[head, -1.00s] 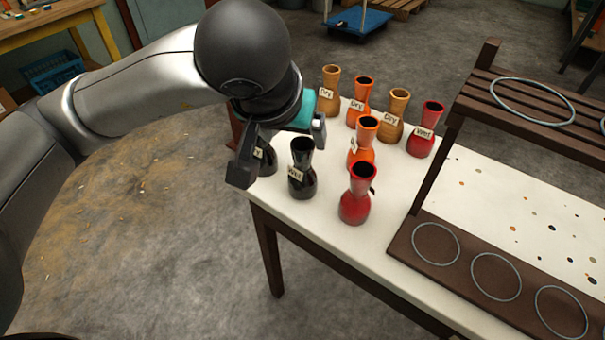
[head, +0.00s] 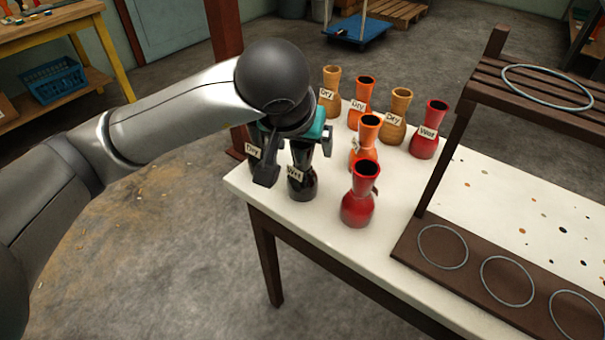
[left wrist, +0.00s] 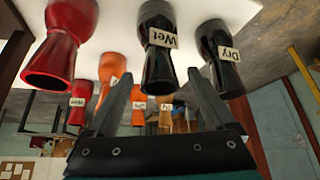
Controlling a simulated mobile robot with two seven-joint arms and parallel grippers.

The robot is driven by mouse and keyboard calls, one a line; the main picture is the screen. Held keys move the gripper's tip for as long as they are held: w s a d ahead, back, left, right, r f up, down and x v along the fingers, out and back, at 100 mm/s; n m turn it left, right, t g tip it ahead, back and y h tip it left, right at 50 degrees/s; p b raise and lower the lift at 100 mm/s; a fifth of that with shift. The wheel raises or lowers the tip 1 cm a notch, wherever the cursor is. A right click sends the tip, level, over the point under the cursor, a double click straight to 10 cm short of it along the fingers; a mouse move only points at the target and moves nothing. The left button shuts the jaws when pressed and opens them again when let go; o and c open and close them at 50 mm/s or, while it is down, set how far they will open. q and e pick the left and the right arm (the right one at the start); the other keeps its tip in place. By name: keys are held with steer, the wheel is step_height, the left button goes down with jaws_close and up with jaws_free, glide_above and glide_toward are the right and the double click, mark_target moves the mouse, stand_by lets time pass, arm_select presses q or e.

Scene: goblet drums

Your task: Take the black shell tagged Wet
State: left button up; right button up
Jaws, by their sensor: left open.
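The black shell tagged Wet (head: 302,187) stands upright near the left end of the white table; its tag faces the head camera. My left gripper (head: 296,163) is open, with its fingers on either side of the Wet shell's upper part in the head view. In the left wrist view, the Wet black shell (left wrist: 158,66) appears upside down between the open fingers (left wrist: 156,78); contact cannot be told. A second black shell, tagged Dry (head: 254,153), stands to its left, partly hidden by my gripper. It also shows in the left wrist view (left wrist: 222,62).
A red shell (head: 358,207) stands just right of the Wet black shell. An orange shell (head: 364,150) and several other shells stand behind. A brown wooden rack (head: 425,250) with metal rings fills the table's right side. The table's front edge is close.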

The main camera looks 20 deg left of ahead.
arm_select(q)
jaws_close()
stand_by(0.7)
